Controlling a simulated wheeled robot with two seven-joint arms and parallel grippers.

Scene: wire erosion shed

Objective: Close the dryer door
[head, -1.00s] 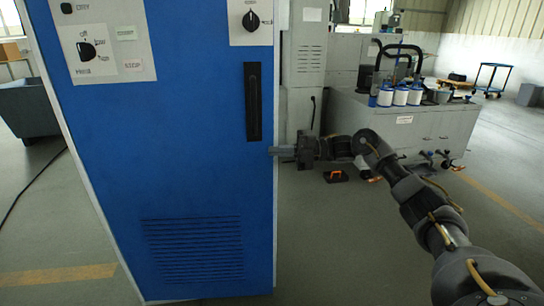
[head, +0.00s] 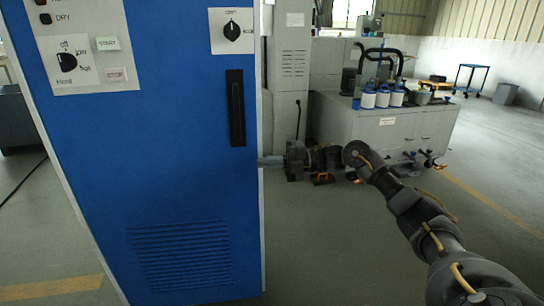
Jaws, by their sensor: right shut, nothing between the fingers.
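The dryer door (head: 160,190) is a tall blue panel filling the left half of the head view. It has a black vertical handle slot (head: 236,108) near its right edge, control labels and knobs at the top, and a louvred vent low down. My right gripper (head: 264,161) is at the panel's right edge, below the handle slot, with its fingers shut and empty and pointing left. Its tips meet the edge in the picture; I cannot tell whether they touch it or how far ajar the door is. My left gripper is out of view.
A grey cabinet (head: 385,133) with white canisters (head: 382,98) and black hoses stands behind my right arm. A tall grey unit (head: 291,75) stands beside it. A blue trolley (head: 470,78) and a grey bin (head: 505,93) are far right. The floor at right is open.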

